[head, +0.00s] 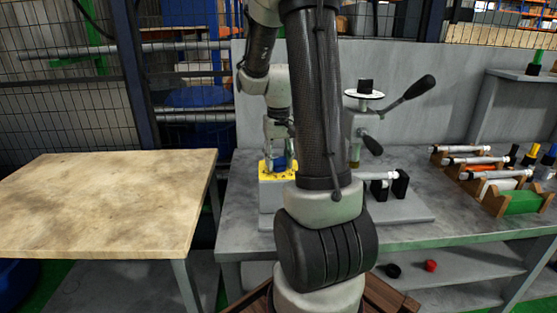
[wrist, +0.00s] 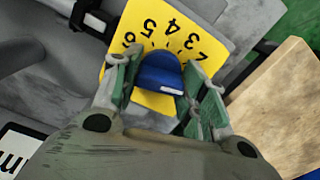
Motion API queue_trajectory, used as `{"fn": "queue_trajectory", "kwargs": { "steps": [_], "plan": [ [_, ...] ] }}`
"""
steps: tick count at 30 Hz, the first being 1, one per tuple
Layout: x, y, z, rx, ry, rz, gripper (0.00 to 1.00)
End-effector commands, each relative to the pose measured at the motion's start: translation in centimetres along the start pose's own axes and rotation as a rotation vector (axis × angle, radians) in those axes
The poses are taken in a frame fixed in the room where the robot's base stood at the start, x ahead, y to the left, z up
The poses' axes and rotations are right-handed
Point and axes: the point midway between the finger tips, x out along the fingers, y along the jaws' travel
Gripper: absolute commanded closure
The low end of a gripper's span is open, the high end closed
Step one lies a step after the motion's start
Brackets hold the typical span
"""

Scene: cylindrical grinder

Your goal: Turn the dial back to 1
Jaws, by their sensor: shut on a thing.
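The dial is a blue knob (wrist: 160,68) on a yellow number plate (wrist: 212,22). In the wrist view the digits 5, 4, 3 and 2 run in an arc along the knob's far side, with a partly hidden digit at the left end. I cannot see the 1; my right finger covers that side. A small white mark shows on the knob's near face, but which number the knob points to cannot be told. My gripper (wrist: 160,88) has its green-padded fingers shut on the knob from both sides. In the head view the yellow plate (head: 265,172) sits on a grey box, partly behind my arm.
A grinder with a black lever (head: 408,98) stands right of the dial on the grey bench (head: 440,215). A bare wooden table (head: 105,205) stands left.

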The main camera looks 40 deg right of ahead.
Motion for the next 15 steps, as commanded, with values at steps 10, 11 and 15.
{"fn": "queue_trajectory", "kwargs": {
  "steps": [10, 11, 15],
  "plan": [
    [0.02, 0.00, 0.04, 0.001, -0.001, 0.000, 0.36],
    [0.02, 0.00, 0.04, 0.001, -0.001, 0.000, 0.36],
    [-0.26, 0.00, 0.00, 0.000, 0.000, 0.000, 0.36]
  ]
}}
